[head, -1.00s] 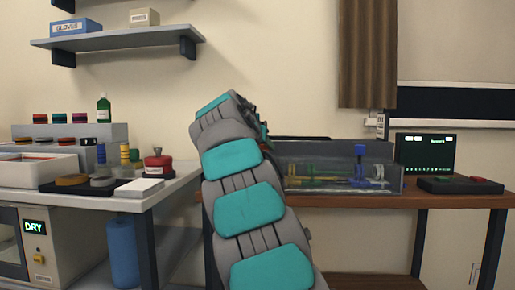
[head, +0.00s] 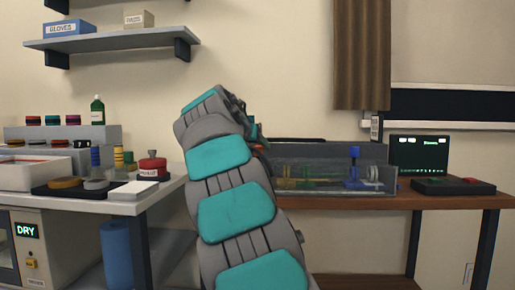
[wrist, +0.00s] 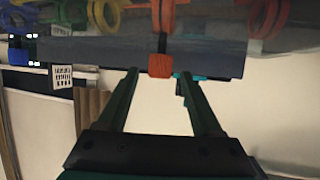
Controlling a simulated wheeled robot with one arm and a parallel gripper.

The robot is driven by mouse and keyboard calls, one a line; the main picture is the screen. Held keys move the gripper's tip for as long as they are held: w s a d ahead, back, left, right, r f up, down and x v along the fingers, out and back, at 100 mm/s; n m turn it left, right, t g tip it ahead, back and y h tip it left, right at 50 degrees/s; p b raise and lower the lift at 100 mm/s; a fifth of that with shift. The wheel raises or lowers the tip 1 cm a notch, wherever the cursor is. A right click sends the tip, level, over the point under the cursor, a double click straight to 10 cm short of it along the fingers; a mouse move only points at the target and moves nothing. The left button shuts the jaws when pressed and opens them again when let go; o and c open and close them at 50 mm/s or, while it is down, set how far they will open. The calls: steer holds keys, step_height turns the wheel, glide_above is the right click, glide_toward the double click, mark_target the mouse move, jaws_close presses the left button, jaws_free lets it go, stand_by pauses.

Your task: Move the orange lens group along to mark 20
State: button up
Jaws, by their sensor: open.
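In the wrist view an orange-red post with a square knob (wrist: 160,66), which looks like the orange lens group's handle, stands over the edge of the clear-fronted grey trough (wrist: 205,62). My gripper (wrist: 157,74) is open. Its two dark green fingers point at the knob, one on each side, with gaps visible; how deep the knob sits between them I cannot tell. In the head view the trough (head: 325,152) lies on the wooden bench, and my arm hides its left end and my gripper. The orange group and mark 20 cannot be made out there.
A blue post (head: 354,160) and yellow-green parts (head: 300,177) stand inside the trough. A monitor (head: 418,155) and a dark button box (head: 445,186) are to its right. A white side table (head: 110,203) with pots and trays stands at the left.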

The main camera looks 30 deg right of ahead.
steer(key=v, duration=0.5)
steer(key=shift+a, duration=0.1)
stand_by(0.3)
